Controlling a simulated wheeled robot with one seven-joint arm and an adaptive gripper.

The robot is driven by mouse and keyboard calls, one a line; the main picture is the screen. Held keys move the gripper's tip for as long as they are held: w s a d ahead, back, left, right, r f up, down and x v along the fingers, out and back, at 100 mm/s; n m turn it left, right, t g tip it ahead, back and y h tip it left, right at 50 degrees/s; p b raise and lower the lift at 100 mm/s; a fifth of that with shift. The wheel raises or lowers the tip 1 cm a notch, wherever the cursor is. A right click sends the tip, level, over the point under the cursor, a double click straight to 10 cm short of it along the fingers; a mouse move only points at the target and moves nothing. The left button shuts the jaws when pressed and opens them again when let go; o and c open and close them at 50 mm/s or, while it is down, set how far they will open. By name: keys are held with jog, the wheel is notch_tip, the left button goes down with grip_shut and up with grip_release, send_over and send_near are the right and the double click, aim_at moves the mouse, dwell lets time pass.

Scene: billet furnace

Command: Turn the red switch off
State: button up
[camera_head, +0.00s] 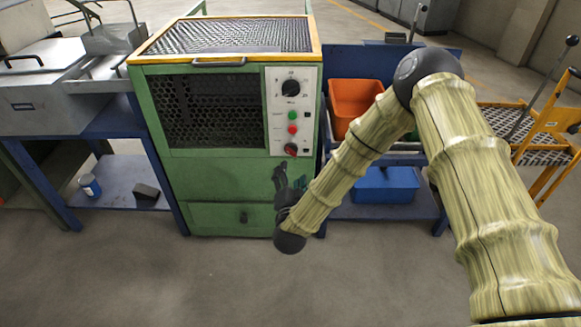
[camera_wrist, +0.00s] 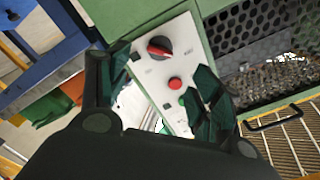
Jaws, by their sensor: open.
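The red switch (camera_head: 291,149) is a round rotary knob with a red face on a black base. It sits at the bottom of the pale control panel (camera_head: 306,112) on the green furnace. In the wrist view the red switch (camera_wrist: 159,48) shows near the top, seen between my spread fingers, its grip bar tilted in the picture. My gripper (camera_head: 290,176) is open and empty, in front of the furnace and just below the panel in the head view. In the wrist view my gripper (camera_wrist: 162,68) has its fingers on either side of the panel, seemingly apart from the switch.
A red button (camera_head: 292,129), a green button (camera_head: 292,115) and a black dial (camera_head: 290,88) sit above the switch. The mesh window (camera_head: 210,108) is left of the panel. An orange bin (camera_head: 352,100) and a blue bin (camera_head: 386,185) stand right. The floor in front is clear.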

jog(key=shift+s, duration=1.35)
jog(key=s+d+f+n+g+y, duration=0.1)
jog(key=s+d+f+n+g, duration=0.25)
jog(key=s+f, duration=0.4)
jog(key=s+d+f+n+g+y, duration=0.1)
jog(key=s+d+f+n+g, duration=0.2)
jog(key=s+f, duration=0.45)
jog(key=s+d+f+g, duration=0.3)
jog(key=s+d, duration=0.1)
jog(key=s, duration=0.3)
jog(key=s+d+f+n+g+h, duration=0.1)
jog(key=s+d+f+g, duration=0.25)
jog(key=s, duration=0.35)
jog(key=s+d+f+g, duration=0.2)
jog(key=s+d+f, duration=0.1)
jog(key=s+d, duration=0.25)
jog(key=s+d+r+g+p, duration=0.1)
jog(key=s+d+r+g, duration=0.2)
jog(key=s, duration=0.6)
notch_tip(320, 180, up, 18)
jog(key=h+p, duration=0.1)
jog(key=p, duration=1.8)
jog(key=shift+d+r+n, duration=0.15)
jog(key=shift+d+n, duration=0.25)
jog(key=shift+n, duration=0.05)
